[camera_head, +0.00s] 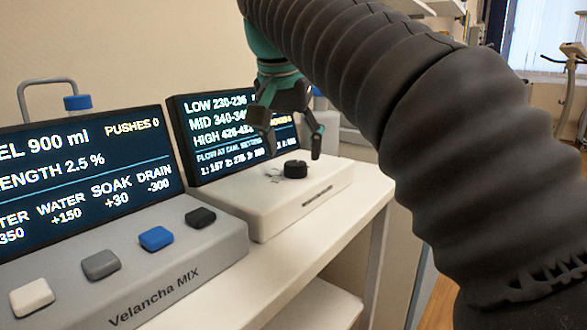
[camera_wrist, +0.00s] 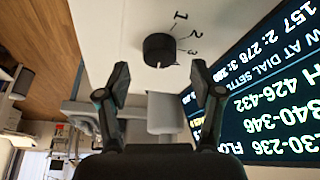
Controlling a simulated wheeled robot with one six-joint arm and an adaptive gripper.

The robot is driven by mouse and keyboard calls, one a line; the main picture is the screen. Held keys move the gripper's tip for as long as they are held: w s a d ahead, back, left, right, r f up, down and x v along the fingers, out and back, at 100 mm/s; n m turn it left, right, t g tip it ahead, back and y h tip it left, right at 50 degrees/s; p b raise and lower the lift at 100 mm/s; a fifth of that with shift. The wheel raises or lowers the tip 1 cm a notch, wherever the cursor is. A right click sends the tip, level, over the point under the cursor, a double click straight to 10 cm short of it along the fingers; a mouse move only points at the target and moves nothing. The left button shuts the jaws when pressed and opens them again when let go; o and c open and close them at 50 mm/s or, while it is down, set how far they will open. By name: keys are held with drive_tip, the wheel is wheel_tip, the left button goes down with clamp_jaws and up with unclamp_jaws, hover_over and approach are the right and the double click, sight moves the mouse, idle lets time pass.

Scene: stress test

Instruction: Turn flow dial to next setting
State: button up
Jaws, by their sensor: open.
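The black round flow dial (camera_head: 295,169) stands on top of a white box (camera_head: 262,211) with a dark screen behind it. In the wrist view the dial (camera_wrist: 158,49) has the marks 1, 2 and 3 beside it; I cannot tell which mark it points to. My gripper (camera_head: 292,142) is open and empty, pointing down just above the dial. In the wrist view its two fingertips (camera_wrist: 160,72) lie to either side of the dial's line, apart from it. The screen (camera_head: 225,130) lists LOW, MID and HIGH ranges and flow per dial setting, partly hidden by my gripper.
A grey unit (camera_head: 190,262) marked Velancha MIX, with several buttons and its own screen (camera_head: 85,165), stands at the left. The white table's edge (camera_head: 345,222) runs close to the right of the dial box.

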sight(295, 163)
drive_tip(key=shift+b+x, duration=0.35)
drive_tip(key=shift+x, duration=1.2)
drive_tip(key=c, duration=1.1)
drive_tip(key=shift+c, duration=0.2)
